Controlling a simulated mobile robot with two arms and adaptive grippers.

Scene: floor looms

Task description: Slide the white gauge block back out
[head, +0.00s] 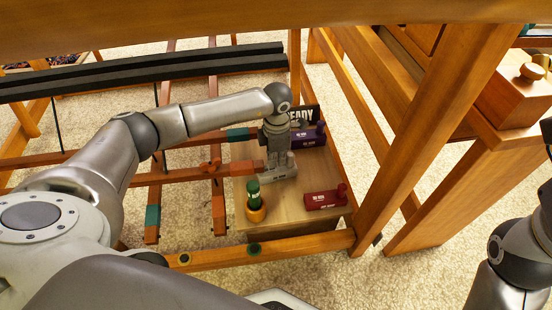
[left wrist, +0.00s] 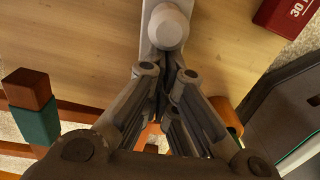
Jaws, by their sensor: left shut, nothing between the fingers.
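The white gauge block (head: 280,173), grey-white in the picture, lies on a small wooden table (head: 285,218). In the left wrist view the block (left wrist: 168,8) is at the top centre, with its round pale knob (left wrist: 168,30) towards me. My left gripper (head: 276,160) reaches down over the block, which it partly hides in the head view. In the left wrist view the left gripper (left wrist: 165,78) is shut and empty, its fingertips just below the knob. I cannot tell whether they touch it. My right gripper is not in view.
A red block (head: 324,199) lies at the table's front right, and a purple block (head: 308,137) behind. Wooden loom beams (head: 440,130) rise at the right. Teal-ended bars (head: 152,215) lie left.

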